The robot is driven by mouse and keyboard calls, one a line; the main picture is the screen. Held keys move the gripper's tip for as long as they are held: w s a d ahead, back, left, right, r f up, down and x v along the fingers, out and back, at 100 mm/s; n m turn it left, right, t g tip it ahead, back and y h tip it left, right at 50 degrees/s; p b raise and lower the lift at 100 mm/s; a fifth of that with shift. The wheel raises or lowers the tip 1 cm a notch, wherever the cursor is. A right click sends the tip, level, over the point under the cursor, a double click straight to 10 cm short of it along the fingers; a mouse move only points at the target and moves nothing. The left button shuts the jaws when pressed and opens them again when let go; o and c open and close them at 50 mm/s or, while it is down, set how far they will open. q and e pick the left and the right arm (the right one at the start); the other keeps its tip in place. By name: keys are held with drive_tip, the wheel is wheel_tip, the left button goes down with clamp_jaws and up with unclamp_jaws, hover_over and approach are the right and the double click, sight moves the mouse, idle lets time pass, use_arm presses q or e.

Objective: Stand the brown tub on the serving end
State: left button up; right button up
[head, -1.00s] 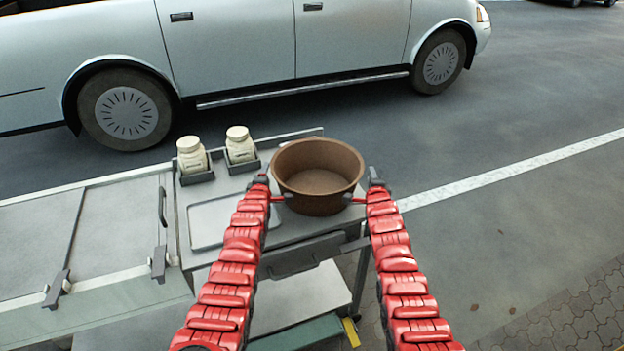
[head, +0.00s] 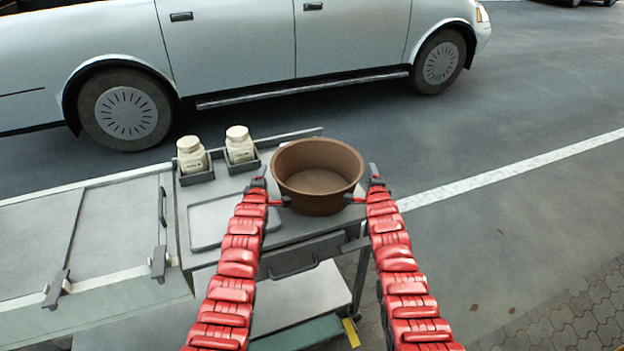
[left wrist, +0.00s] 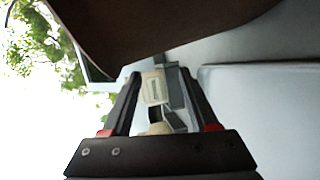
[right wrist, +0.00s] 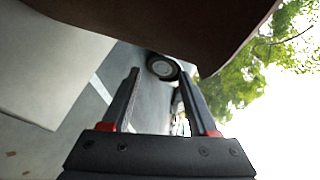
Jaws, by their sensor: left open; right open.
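The brown tub (head: 318,180) is round, open and empty. It stands upright at the right end of the grey cart top (head: 290,226). My left gripper (head: 262,184) is open at the tub's left side. My right gripper (head: 372,182) is open at its right side. The tub's dark underside or wall fills the top of the left wrist view (left wrist: 150,25) and of the right wrist view (right wrist: 170,30). Nothing shows between either pair of fingers but background. Whether the fingers touch the tub is unclear.
A grey tray (head: 208,222) lies left of the tub. Two cream jars, a left one (head: 192,156) and a right one (head: 239,145), stand in holders behind it. A lidded counter (head: 100,235) extends left. A silver car (head: 250,50) is parked behind.

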drive_tip(key=shift+s+a, duration=0.1)
drive_tip(key=shift+s, duration=0.5)
use_arm(q)
drive_tip(key=v, duration=1)
drive_tip(key=shift+d, duration=0.2)
use_arm(e)
drive_tip(key=v, duration=1.1)
use_arm(q)
drive_tip(key=shift+s+r, duration=0.15)
use_arm(e)
drive_tip(key=shift+w+r, duration=0.1)
